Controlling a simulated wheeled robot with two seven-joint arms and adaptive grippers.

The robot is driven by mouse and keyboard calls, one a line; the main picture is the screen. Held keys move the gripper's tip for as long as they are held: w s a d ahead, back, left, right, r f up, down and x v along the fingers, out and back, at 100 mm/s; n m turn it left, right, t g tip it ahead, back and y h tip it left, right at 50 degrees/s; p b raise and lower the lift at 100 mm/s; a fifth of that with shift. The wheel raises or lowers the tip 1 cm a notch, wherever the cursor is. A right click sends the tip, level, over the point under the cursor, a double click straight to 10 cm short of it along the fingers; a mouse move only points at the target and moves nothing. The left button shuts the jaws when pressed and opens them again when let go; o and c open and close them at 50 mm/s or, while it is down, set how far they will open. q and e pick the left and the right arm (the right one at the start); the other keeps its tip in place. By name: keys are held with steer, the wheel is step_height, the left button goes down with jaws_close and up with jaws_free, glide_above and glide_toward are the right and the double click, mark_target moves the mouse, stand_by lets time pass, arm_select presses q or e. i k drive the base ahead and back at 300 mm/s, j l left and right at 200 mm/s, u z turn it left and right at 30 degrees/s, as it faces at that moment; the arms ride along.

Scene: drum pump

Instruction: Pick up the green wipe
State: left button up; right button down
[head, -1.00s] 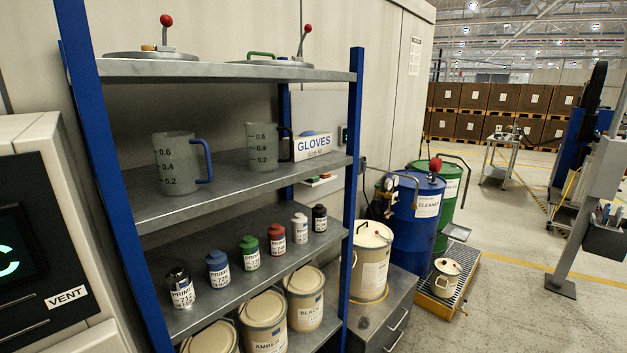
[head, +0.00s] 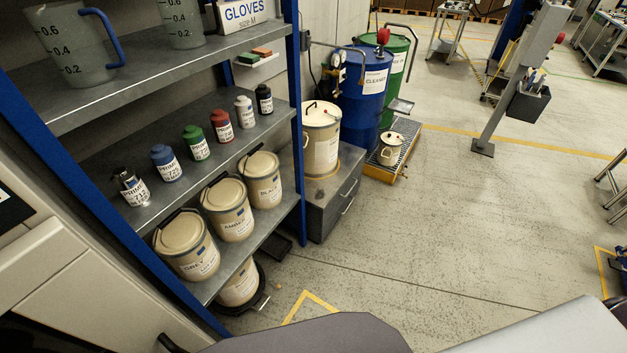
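A small flat green piece (head: 248,57) lies on a little white wall ledge (head: 258,64) behind the blue shelf post, beside an orange-red piece (head: 262,51). It is the only green pad-like thing in view, but it is too small to tell for sure that it is the green wipe. Neither of my grippers shows in the head view.
A blue-posted shelf rack (head: 130,104) with jugs, small bottles and paint cans fills the left. A cream can (head: 320,140) stands on a grey cabinet (head: 335,200). Blue (head: 362,95) and green (head: 393,55) drums stand behind. The floor (head: 430,230) right of the cabinet is clear.

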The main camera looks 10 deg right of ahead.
mark_target(246, 57)
steer(key=i+l+z, duration=0.15)
steer(key=i+l, duration=1.7)
steer(key=l, duration=0.15)
